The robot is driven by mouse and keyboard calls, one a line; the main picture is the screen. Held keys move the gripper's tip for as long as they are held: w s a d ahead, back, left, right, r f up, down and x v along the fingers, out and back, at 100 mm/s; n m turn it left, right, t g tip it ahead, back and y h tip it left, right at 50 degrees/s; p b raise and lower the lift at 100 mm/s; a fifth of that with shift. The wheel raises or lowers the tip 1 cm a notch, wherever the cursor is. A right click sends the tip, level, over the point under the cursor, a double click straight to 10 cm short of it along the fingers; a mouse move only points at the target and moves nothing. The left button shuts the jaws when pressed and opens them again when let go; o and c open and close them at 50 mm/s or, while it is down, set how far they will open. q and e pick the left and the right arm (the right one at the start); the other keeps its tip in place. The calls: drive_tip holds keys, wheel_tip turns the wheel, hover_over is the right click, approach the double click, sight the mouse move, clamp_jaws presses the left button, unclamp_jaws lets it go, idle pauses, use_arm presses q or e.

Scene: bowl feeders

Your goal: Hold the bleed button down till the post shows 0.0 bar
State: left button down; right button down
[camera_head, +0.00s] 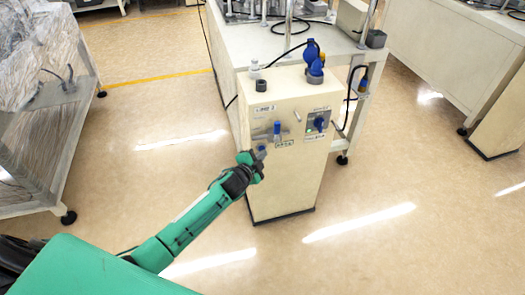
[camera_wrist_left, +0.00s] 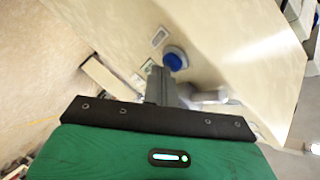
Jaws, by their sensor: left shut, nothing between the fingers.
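The cream post (camera_head: 283,182) stands upright at the front of a light bench. On its front face is a blue round button (camera_head: 261,148), which also shows in the left wrist view (camera_wrist_left: 175,59) with a pale ring around it. My left gripper (camera_head: 257,157) is shut and empty, and its fingertips (camera_wrist_left: 160,84) are right at the button's lower edge in the picture. I cannot tell whether they touch or press it. No pressure figure can be read. My right gripper is not in view.
A blue fitting (camera_head: 315,66) stands on top. A bench (camera_head: 220,45) is behind, and a wrapped cart (camera_head: 45,120) stands left. The floor around is clear.

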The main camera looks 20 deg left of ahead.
use_arm(q)
drive_tip(key=shift+s+d, duration=0.45)
drive_tip(key=shift+s, duration=0.3)
drive_tip(key=shift+p, duration=0.3)
drive_tip(key=s+d, duration=0.1)
drive_tip(key=s, duration=0.1)
drive_tip(key=s+d+p, duration=0.1)
drive_tip(key=s+d, duration=0.1)
